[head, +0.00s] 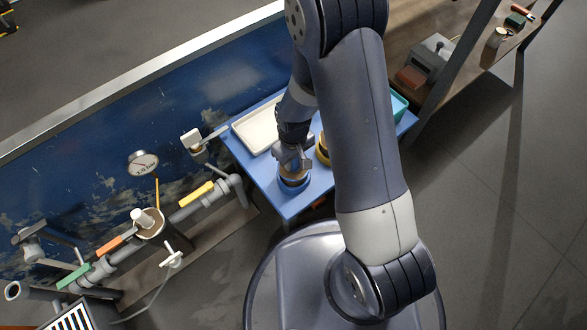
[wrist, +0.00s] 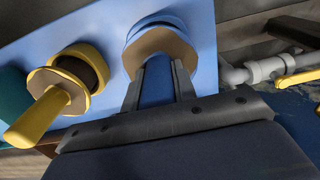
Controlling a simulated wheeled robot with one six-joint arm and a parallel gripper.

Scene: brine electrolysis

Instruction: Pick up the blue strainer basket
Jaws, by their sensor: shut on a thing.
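The blue strainer basket (head: 293,183) is at the front left of the blue table (head: 290,208). In the wrist view its blue handle (wrist: 157,82) lies between the fingers of my gripper (wrist: 159,75), which is shut on it. A tan collar and a blue ring (wrist: 153,22) show beyond the fingertips. In the head view my gripper (head: 293,162) comes down on the basket from above and hides part of it. I cannot tell whether the basket is clear of the table.
A yellow strainer basket (wrist: 42,117) stands close beside; it is partly hidden by my arm in the head view (head: 322,152). A cream tray (head: 256,130) and a teal container (head: 399,106) are on the table. Pipes with a yellow handle (head: 197,194) run to the left.

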